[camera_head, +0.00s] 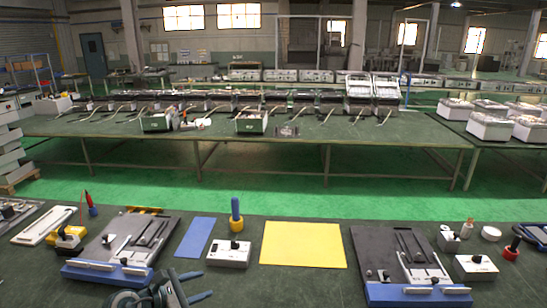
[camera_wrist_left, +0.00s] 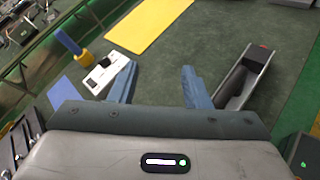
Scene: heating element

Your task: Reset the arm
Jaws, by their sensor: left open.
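My left gripper (camera_head: 203,284) is low in the head view, at the table's near side, right of the left fixture. Its two blue fingers are apart with nothing between them. In the left wrist view the open fingers (camera_wrist_left: 158,70) show bare dark green table between them. The white box with a black knob (camera_head: 229,254) stands just beyond the gripper; it also shows left of the fingers in the left wrist view (camera_wrist_left: 105,74). My right gripper is not seen in either view.
Left fixture (camera_head: 107,274) and right fixture (camera_head: 415,294) have blue front bars. A long grey trough-like object (camera_wrist_left: 243,80) is right of the fingers.

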